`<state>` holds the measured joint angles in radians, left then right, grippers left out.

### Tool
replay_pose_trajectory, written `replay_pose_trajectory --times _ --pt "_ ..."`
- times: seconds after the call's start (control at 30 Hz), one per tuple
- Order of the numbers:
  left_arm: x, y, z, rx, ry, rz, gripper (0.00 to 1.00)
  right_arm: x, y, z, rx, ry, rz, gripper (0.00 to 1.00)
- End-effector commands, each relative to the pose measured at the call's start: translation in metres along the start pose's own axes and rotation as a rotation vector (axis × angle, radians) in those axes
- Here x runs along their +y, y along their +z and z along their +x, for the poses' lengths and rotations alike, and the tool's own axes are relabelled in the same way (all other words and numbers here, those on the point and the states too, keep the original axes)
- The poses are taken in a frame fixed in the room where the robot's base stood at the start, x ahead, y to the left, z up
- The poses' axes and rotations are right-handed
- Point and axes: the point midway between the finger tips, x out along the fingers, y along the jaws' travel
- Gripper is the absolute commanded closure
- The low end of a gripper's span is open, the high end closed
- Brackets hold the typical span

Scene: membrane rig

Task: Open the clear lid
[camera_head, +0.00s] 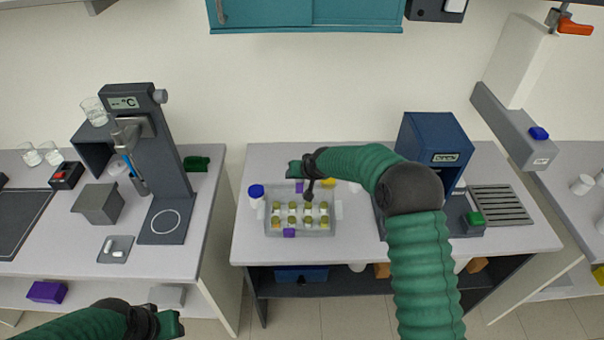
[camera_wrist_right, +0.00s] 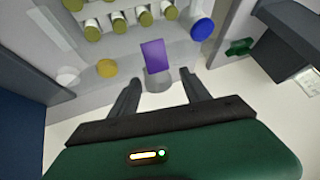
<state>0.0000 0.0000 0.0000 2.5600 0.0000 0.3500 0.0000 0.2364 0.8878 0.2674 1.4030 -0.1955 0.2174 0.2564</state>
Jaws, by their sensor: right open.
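A grey tray (camera_head: 320,228) with several yellow-capped vials stands on the middle bench. A see-through cover seems to lie over it, with pale clear edges at its sides; its exact outline is hard to tell. A purple tab (camera_head: 299,187) is at the tray's far side, and another purple piece (camera_head: 289,233) is at its near side. My right gripper (camera_head: 309,189) points down at the far side. In the right wrist view its open fingers (camera_wrist_right: 160,88) stand either side of the purple tab (camera_wrist_right: 153,54), apart from it. My left gripper (camera_head: 172,323) is low at the left, fingers hidden.
A blue-capped bottle (camera_head: 256,191) stands left of the tray, and a yellow cap (camera_head: 329,182) is behind it. A blue machine (camera_head: 430,145) stands to the right. A gap separates the middle bench from the left bench with its dark stand (camera_head: 160,180).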

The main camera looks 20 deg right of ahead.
Motion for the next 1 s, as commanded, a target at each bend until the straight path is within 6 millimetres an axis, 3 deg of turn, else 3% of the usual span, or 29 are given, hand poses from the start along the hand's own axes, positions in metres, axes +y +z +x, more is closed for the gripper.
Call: replay_pose_trajectory --times 0.17,0.4,0.6,0.77,1.0 --pt "0.0 0.003 0.011 0.0 0.0 0.0 0.64 0.001 0.0 -0.026 0.004 0.001 0.0 0.45" --pt "0.0 0.007 0.029 0.0 0.0 0.0 0.64 0.003 0.0 -0.097 0.007 0.002 0.001 0.45" --pt "0.0 0.009 0.038 0.0 0.0 0.0 0.64 0.002 0.0 -0.145 0.004 0.002 0.001 0.45" --pt "0.0 0.009 0.039 0.0 0.0 0.0 0.64 0.001 0.0 -0.162 0.0 0.001 0.0 0.45" --pt "0.0 0.009 0.039 0.0 0.0 0.0 0.64 0.001 0.0 -0.165 -0.001 0.0 0.0 0.45"
